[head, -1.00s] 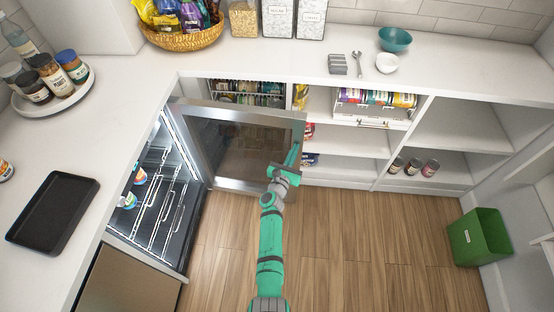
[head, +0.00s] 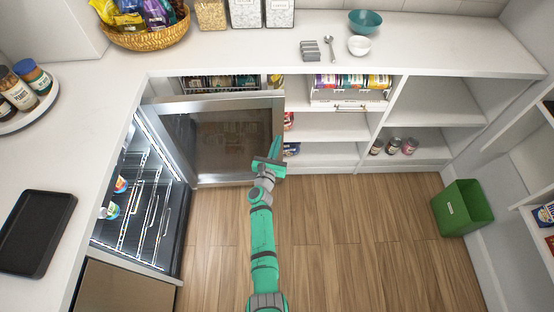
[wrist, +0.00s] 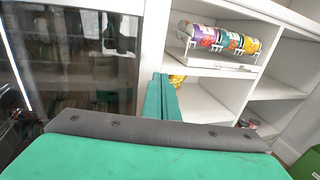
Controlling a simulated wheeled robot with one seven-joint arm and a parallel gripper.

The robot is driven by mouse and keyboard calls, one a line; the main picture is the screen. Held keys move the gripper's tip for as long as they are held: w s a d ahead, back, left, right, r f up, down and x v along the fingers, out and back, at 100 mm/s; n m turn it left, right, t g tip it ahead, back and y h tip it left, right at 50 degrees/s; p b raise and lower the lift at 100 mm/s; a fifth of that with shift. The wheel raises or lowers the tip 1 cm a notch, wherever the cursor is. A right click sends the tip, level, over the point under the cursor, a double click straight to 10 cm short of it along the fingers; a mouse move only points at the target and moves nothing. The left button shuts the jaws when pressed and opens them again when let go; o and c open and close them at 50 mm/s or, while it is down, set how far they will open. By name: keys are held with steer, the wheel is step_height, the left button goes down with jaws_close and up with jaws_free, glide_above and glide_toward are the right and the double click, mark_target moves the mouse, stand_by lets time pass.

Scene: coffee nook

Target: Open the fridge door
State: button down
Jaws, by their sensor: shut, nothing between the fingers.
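The fridge door (head: 225,140) has a steel frame around a dark glass pane and stands wide open, swung out in front of the shelves. The lit fridge interior (head: 145,212) shows wire racks and a few small containers. My gripper (head: 276,147) is at the door's free right edge, its fingers shut and empty. In the wrist view, the closed fingers (wrist: 161,98) point forward just right of the door's steel edge (wrist: 122,70). I cannot tell whether they touch the door.
Open white shelves (head: 330,125) with a can rack (head: 350,88) stand behind and right of the door. A green bin (head: 462,208) stands on the floor at right. The wooden floor (head: 350,240) between is clear. A black tray (head: 35,232) lies on the left counter.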

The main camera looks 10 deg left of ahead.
steer(key=s+d+r+n+y, duration=0.1)
steer(key=s+d+n, duration=0.35)
steer(key=s, duration=0.75)
steer(key=s+d+r+n, duration=0.1)
steer(key=s+n, duration=0.7)
steer(key=s, duration=0.3)
steer(key=s+d+r+n+y, duration=0.1)
steer(key=s+d+n, duration=0.2)
steer(key=s+n, duration=0.65)
steer(key=s+r+n+g, duration=0.1)
steer(key=s+r+n, duration=0.5)
steer(key=s, duration=0.5)
steer(key=s+a+r+n+g, duration=0.1)
steer(key=s+r+n, duration=0.6)
steer(key=s+n, duration=0.2)
steer(key=shift+s+r+n+y, duration=0.3)
steer(key=shift+s, duration=0.55)
